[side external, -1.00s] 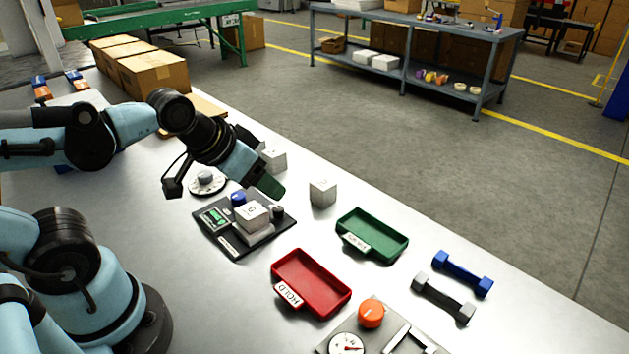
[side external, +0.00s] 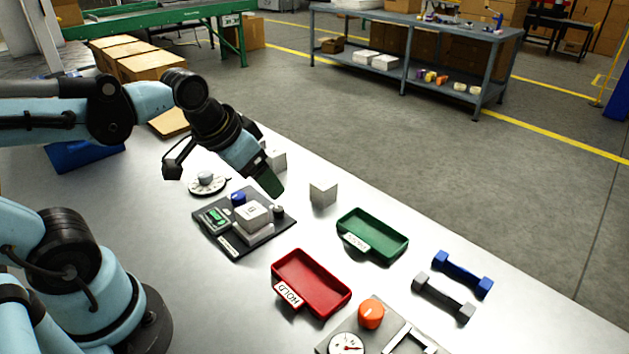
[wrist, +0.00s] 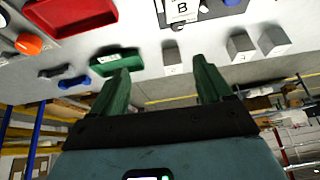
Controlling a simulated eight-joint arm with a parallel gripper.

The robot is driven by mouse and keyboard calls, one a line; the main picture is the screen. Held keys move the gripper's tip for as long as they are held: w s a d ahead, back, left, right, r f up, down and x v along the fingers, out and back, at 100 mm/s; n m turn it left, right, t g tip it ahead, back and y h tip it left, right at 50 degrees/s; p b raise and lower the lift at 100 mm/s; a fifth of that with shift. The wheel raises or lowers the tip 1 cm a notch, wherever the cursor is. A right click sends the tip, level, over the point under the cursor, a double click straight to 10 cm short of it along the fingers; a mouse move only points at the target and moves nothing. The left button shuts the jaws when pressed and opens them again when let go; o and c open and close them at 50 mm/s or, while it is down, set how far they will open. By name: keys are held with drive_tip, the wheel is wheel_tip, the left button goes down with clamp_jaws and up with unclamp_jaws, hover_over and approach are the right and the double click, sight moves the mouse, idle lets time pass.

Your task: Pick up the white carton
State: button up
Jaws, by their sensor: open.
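Several white cartons are in view. One lettered white carton (side external: 252,216) sits on the dark scale plate (side external: 226,243); it also shows at the top of the wrist view (wrist: 182,8). A second white carton (side external: 323,193) stands alone on the table; the wrist view shows a carton (wrist: 172,58) between and beyond my fingers. Others stand farther back, partly behind my gripper (side external: 268,185). My gripper is open and empty, above the table near the scale's back edge, touching no carton. Its green fingers stand apart in the wrist view (wrist: 163,80).
A green tray (side external: 372,255) and a red HOLD tray (side external: 342,302) lie in front. Blue (side external: 463,274) and grey (side external: 443,300) dumbbell-shaped parts lie to the right. An orange knob (side external: 371,313) is near the front edge.

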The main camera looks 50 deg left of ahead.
sight(256, 208)
drive_tip(key=a+f+g, duration=0.1)
drive_tip(key=f+g, duration=0.1)
drive_tip(key=a+f+g, duration=0.1)
drive_tip(key=a+f, duration=0.1)
drive_tip(key=w+a+f+g, duration=0.1)
drive_tip(key=f+g, duration=0.1)
drive_tip(key=shift+a+m+g, duration=0.15)
drive_tip(key=shift+m+g, duration=0.15)
drive_tip(key=shift+m, duration=0.1)
drive_tip(key=shift+w+f, duration=0.15)
drive_tip(key=shift+f, duration=2.55)
drive_tip(key=c, duration=1.1)
drive_tip(key=shift+r, duration=0.15)
